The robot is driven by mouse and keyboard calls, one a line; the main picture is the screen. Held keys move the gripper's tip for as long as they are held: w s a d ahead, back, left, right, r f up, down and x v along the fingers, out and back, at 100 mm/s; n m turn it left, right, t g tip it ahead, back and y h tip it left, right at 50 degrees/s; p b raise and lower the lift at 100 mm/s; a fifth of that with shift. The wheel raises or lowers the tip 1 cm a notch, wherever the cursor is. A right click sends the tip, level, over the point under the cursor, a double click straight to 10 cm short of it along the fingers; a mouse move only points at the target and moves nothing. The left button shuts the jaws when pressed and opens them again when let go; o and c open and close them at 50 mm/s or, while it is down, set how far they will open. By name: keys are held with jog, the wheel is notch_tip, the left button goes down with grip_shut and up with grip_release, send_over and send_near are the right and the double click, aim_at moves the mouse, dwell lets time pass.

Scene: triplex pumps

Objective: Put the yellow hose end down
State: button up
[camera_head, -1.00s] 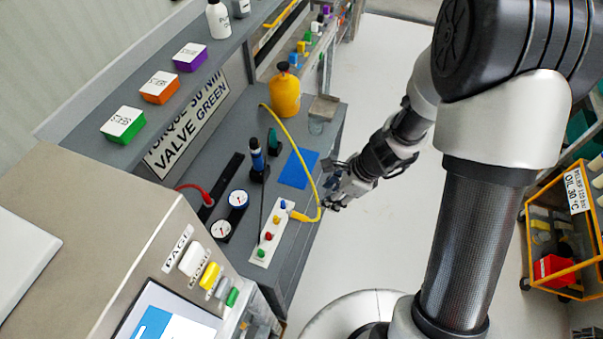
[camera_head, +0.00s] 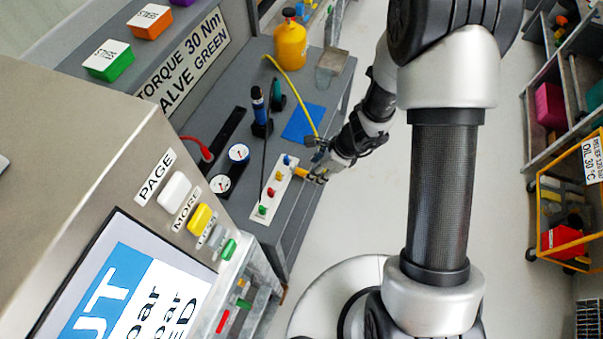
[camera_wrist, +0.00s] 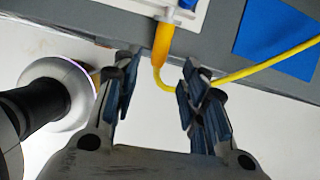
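The yellow hose end (camera_wrist: 162,45) has a yellow-orange sleeve and a pale fitting that meets the edge of the white panel in the wrist view. In the head view the hose end (camera_head: 300,172) is beside the blue knob of the white panel (camera_head: 269,197). My gripper (camera_wrist: 157,85) is open, its fingers apart on either side of the bend below the sleeve, with no clear contact. My gripper (camera_head: 320,165) partly hides the hose in the head view. Whether the fitting is plugged in or only touching the panel, I cannot tell.
A blue mat (camera_head: 303,122) lies on the grey bench behind the panel. A yellow bottle (camera_head: 291,45) and a clear container (camera_head: 331,66) stand farther back. Two gauges (camera_head: 238,153) and a blue-handled tool (camera_head: 257,105) are to the left.

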aim_at(301, 172)
jog(key=b+x, duration=0.1)
jog(key=x, duration=0.3)
jog(key=shift+s+b, duration=0.1)
jog(key=shift+b, duration=0.2)
jog(key=shift+c, duration=0.5)
grip_shut()
